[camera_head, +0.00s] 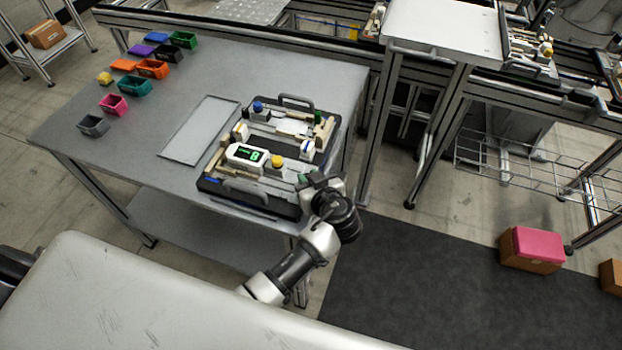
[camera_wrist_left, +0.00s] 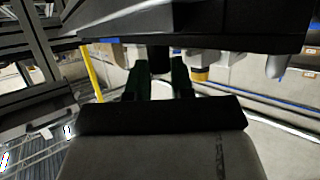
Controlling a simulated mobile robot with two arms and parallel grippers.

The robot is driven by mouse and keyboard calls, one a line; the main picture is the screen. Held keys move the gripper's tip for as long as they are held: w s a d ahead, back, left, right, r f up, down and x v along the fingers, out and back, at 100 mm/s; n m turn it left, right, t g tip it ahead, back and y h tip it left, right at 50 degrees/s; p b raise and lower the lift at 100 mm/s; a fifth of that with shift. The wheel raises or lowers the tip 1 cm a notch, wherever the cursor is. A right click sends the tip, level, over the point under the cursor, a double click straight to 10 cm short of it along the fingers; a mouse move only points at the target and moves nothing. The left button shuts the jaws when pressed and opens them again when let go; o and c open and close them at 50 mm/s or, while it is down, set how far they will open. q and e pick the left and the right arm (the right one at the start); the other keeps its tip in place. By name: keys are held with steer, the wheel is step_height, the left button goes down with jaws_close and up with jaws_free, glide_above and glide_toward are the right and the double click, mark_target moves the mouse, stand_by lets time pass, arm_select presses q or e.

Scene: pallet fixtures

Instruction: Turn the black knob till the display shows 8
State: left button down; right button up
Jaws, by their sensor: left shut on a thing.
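The pallet fixture (camera_head: 237,201) is a black tray with handles near the table's right edge. On it a white display box (camera_head: 236,152) shows a green digit that looks like 8, though it is small. My left gripper (camera_head: 308,183) is at the fixture's near right corner, its arm reaching in from below. In the left wrist view my two dark fingers (camera_wrist_left: 158,84) stand on either side of the black knob (camera_wrist_left: 159,58), shut on it. The knob is hidden behind the gripper in the head view. My right gripper is not in view.
A yellow-topped button (camera_head: 277,160) stands close to the left gripper, and a blue-topped one (camera_head: 258,106) is at the back. Small coloured bins (camera_head: 137,85) stand at the table's far left. A flat grey panel (camera_head: 200,130) lies beside the fixture. The table's front left is clear.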

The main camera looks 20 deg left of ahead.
arm_select(q)
steer(key=shift+a+m+t+h, duration=0.1)
steer(key=shift+m+t+h, duration=0.2)
steer(key=shift+m+t, duration=0.1)
steer(key=shift+r, duration=0.1)
steer(key=c, duration=1)
jaws_free()
